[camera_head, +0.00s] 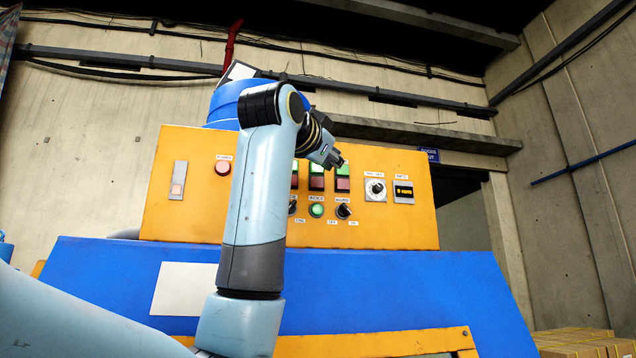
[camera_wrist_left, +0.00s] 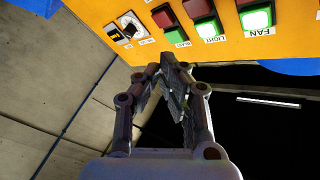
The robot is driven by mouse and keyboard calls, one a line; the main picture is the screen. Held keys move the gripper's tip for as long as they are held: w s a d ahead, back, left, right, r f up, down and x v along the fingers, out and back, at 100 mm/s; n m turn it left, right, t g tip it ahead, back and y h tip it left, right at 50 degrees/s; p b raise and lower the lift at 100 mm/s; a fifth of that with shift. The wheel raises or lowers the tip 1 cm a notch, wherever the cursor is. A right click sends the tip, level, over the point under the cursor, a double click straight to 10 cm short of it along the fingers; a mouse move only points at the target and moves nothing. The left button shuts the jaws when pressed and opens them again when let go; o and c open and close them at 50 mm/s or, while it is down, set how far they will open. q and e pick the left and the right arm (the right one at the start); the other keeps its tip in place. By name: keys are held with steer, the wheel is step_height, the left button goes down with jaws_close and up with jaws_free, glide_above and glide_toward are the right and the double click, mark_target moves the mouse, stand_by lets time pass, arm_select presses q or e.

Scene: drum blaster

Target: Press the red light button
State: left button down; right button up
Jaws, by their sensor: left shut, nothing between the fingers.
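The red light button (camera_head: 316,183) is the lower half of the middle red-and-green pair on the orange control panel (camera_head: 400,225). In the left wrist view the red light button (camera_wrist_left: 197,8) shows at the top edge, beside its green half and the LIGHT label. My left gripper (camera_head: 338,161) is in front of the panel's upper part, near the button pairs. In the left wrist view my left gripper (camera_wrist_left: 169,62) is shut and empty, with its tips appearing below the buttons. I cannot tell its exact distance from the panel. My right gripper is not in view.
The FAN pair has a bright green half (camera_wrist_left: 257,19). A BLAST pair (camera_head: 342,183) sits to the right. A blue machine body (camera_head: 400,290) slopes below.

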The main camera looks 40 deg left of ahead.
arm_select(q)
steer(key=w+a, duration=0.4)
steer(key=shift+a, duration=0.4)
steer(key=shift+a, duration=0.1)
stand_by(1.2)
steer(key=shift+w+a, duration=0.2)
steer(key=shift+w, duration=0.05)
steer(key=shift+w+a, duration=0.3)
steer(key=shift+a, duration=0.1)
stand_by(0.8)
steer(key=shift+s+d, duration=0.1)
steer(key=shift+d, duration=0.05)
steer(key=shift+s+d, duration=0.5)
steer(key=shift+d, duration=0.05)
steer(key=shift+s+d, duration=0.8)
steer(key=shift+d, duration=0.2)
steer(key=shift+s+d, duration=0.8)
steer(key=shift+d, duration=0.15)
